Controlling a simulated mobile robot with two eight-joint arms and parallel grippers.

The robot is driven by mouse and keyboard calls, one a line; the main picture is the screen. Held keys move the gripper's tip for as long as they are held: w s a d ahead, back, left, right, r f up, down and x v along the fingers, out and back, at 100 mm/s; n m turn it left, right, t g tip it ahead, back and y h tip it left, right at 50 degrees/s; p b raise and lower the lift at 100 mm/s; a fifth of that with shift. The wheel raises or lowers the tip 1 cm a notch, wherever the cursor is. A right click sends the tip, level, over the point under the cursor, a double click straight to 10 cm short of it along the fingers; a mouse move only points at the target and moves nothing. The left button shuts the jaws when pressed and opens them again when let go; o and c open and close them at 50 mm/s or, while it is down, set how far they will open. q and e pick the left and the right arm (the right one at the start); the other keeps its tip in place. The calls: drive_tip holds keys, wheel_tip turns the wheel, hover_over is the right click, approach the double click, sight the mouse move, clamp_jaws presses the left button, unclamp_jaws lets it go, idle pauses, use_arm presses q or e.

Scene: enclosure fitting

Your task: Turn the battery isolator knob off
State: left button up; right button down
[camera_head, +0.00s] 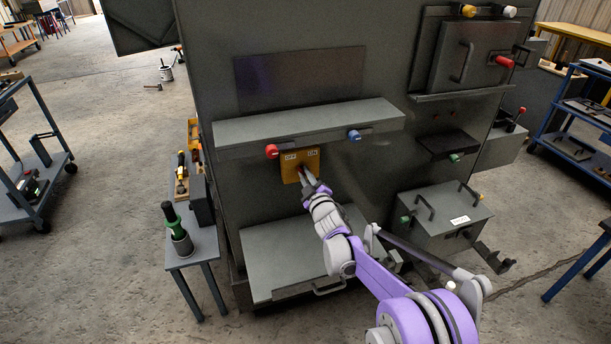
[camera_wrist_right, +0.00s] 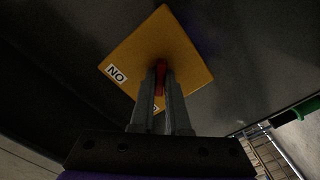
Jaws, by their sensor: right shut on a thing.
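The battery isolator's yellow plate (camera_head: 312,165) is on the front of the grey cabinet, with an OFF label at its upper left and an ON label at its upper right. In the right wrist view the plate (camera_wrist_right: 185,55) looks turned like a diamond, with ON at the left and another label partly hidden. The red knob (camera_wrist_right: 161,68) stands out from the plate. My right gripper (camera_head: 304,176) is at the plate; its fingers (camera_wrist_right: 160,88) are shut on the knob and hide much of it. Which label the knob points to is unclear. My left gripper is out of view.
A grey ledge (camera_head: 300,128) with a red knob (camera_head: 271,151) and a blue knob (camera_head: 354,135) runs just above the plate. A grey box (camera_head: 290,255) juts out below. A side table (camera_head: 196,246) with a green-handled tool (camera_head: 172,222) stands left.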

drive_tip(key=c, duration=0.9)
unclamp_jaws()
drive_tip(key=v, duration=1.1)
drive_tip(key=shift+b, duration=0.35)
drive_tip(key=shift+w, duration=0.1)
drive_tip(key=s+d+r+m+g+h+p, duration=0.35)
drive_tip(key=s+d, duration=0.25)
drive_tip(key=s, duration=0.2)
drive_tip(key=s+d+r+m+g+h+p, duration=0.25)
drive_tip(key=s+d+m, duration=0.25)
drive_tip(key=s+d, duration=0.25)
drive_tip(key=s+f+m+g+p, duration=0.1)
drive_tip(key=s+f+m+g, duration=0.1)
drive_tip(key=s, duration=1)
drive_tip(key=s+f+m+g+p, duration=0.2)
drive_tip(key=s+g, duration=0.1)
drive_tip(key=s, duration=0.8)
drive_tip(key=shift+s+d+f+g, duration=0.3)
drive_tip(key=shift+s+g, duration=0.05)
drive_tip(key=shift+g, duration=0.05)
